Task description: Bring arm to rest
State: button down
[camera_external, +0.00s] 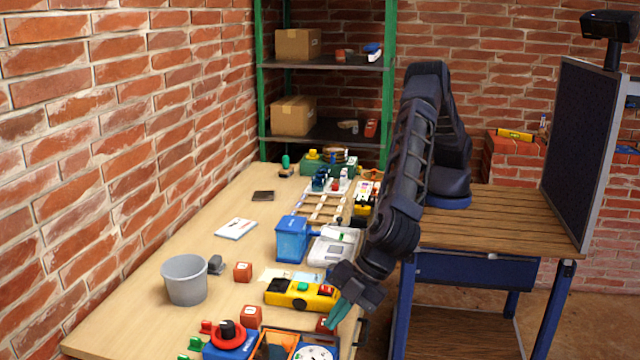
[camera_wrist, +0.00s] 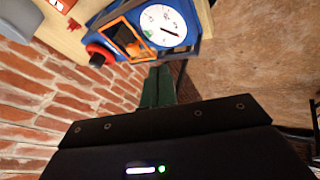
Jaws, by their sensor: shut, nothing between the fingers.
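My arm stands on the wooden bench at the right and bends down to the left over the front right edge of the table (camera_external: 165,262). My gripper (camera_external: 334,318) hangs near that edge with its green fingers pointing down. It is shut and empty. In the wrist view my gripper (camera_wrist: 157,72) shows its green fingers together. Ahead of it lies a blue device with a round white dial (camera_wrist: 163,26), which also shows in the external view as a dial (camera_external: 316,354). The dial device is partly cut off at the bottom of the external view.
Close to my gripper are a yellow tool (camera_external: 302,295) and an orange-framed box (camera_external: 275,345). A blue bin (camera_external: 292,240), a grey bucket (camera_external: 185,280) and red cubes (camera_external: 243,271) stand on the table. A brick wall (camera_external: 120,110) runs along the left. A dark panel (camera_external: 580,150) stands at right.

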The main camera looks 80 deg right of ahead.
jog(key=shift+v, duration=2.05)
